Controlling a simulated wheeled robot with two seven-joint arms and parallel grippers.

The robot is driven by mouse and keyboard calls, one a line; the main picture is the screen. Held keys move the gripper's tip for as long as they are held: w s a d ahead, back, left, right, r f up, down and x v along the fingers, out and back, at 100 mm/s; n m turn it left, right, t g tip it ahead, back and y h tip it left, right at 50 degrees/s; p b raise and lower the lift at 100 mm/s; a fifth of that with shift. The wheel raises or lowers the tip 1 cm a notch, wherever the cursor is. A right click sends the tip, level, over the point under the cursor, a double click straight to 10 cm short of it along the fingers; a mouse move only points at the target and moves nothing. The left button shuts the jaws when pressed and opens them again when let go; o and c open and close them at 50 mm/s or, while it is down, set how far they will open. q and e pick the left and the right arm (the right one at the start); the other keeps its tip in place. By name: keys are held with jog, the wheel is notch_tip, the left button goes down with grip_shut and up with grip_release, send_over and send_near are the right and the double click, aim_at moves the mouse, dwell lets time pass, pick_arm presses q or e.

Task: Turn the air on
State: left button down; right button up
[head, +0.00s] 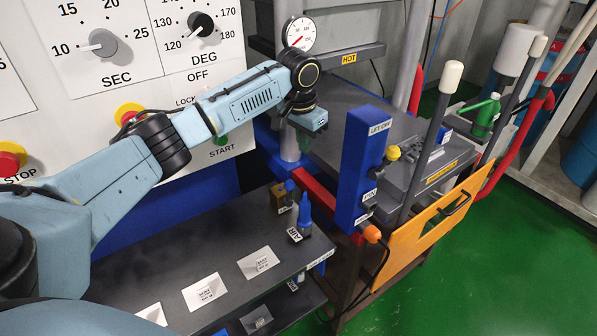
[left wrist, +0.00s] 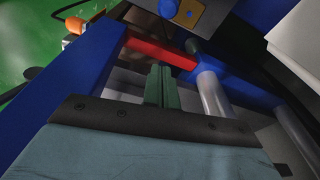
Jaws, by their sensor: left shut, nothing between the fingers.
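A small shelf at the lower centre carries a label reading AIR (head: 294,235). A pointed blue handle (head: 304,210) stands by this label, and a brass block (head: 279,198) with a small blue part on top is just left of it. My left gripper (head: 305,143) points down above and behind them, near the grey post, apart from the handle. Its greenish fingers are shut and empty; they also show in the left wrist view (left wrist: 160,86). A blue knob (left wrist: 168,8) and the brass block (left wrist: 205,14) show at that view's top edge. My right gripper is not in view.
A blue upright box (head: 367,160) with labels and a yellow knob stands right of my gripper. An orange plate (head: 415,240) and a white-tipped lever (head: 440,105) are further right. A control panel (head: 150,85) with dials is behind my arm. Label cards lie on the shelf.

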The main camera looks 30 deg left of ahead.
pick_arm(q)
notch_tip(320, 180, down, 10)
jog(key=w+b, duration=0.1)
jog(key=w, duration=0.1)
jog(key=shift+s+a+r+p, duration=0.1)
jog(key=shift+s+r+p, duration=0.05)
jog(key=shift+s, duration=0.55)
jog(key=shift+s+a+r+p, duration=0.1)
jog(key=shift+s+a+p, duration=0.05)
jog(key=shift+s, duration=0.6)
jog(key=shift+s+a+r+p, duration=0.1)
jog(key=shift+s+r+p, duration=0.05)
jog(key=shift+s, duration=0.55)
